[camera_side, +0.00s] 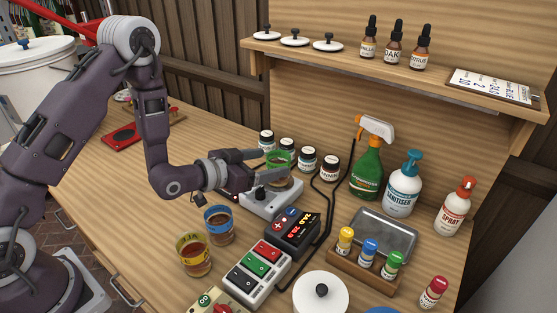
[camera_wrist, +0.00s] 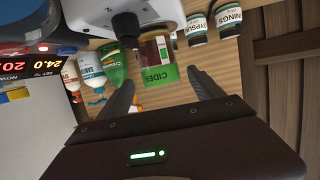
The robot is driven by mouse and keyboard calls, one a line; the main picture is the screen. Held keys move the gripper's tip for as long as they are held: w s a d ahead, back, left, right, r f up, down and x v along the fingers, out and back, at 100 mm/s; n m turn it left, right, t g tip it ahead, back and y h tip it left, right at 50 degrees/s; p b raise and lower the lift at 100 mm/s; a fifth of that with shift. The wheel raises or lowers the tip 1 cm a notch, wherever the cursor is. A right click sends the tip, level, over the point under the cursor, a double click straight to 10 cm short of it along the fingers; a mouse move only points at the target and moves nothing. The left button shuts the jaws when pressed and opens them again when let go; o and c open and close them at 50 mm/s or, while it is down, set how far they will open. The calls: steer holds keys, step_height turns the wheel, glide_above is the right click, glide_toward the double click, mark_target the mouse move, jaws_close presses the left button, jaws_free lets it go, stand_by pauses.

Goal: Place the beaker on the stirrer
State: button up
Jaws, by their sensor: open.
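A glass beaker (camera_side: 283,181) with a green band and brown liquid stands on the stirrer (camera_side: 272,203), a pale grey unit with a black knob. In the wrist view the beaker (camera_wrist: 157,50) reads CIDER and rests against the white stirrer body (camera_wrist: 155,9); the picture is upside down there. My gripper (camera_side: 258,169) is open and empty. Its fingertips (camera_wrist: 165,90) point at the beaker from the left in the side view, with the beaker just beyond and between them. I cannot tell whether a finger touches it.
A blue-banded beaker (camera_side: 219,226) and a yellow-banded beaker (camera_side: 194,256) stand in front of the stirrer. A black display box (camera_side: 293,233) and a switch box (camera_side: 257,275) are to the right. Several small jars (camera_side: 307,160) stand behind. The bench to the left is mostly clear.

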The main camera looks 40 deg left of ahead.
steer(key=shift+s+r, duration=0.15)
steer(key=shift+s, duration=0.2)
steer(key=s+a+r+n+g+y, duration=0.1)
steer(key=s+a+r+g+y, duration=0.25)
steer(key=s+r, duration=0.85)
steer(key=s+r+g, duration=0.2)
steer(key=s, duration=0.8)
steer(key=s+d+r+n+g, duration=0.1)
steer(key=s+r+g, duration=0.2)
steer(key=s, duration=0.7)
steer(key=shift+s+n, duration=0.3)
steer(key=shift+c, duration=0.3)
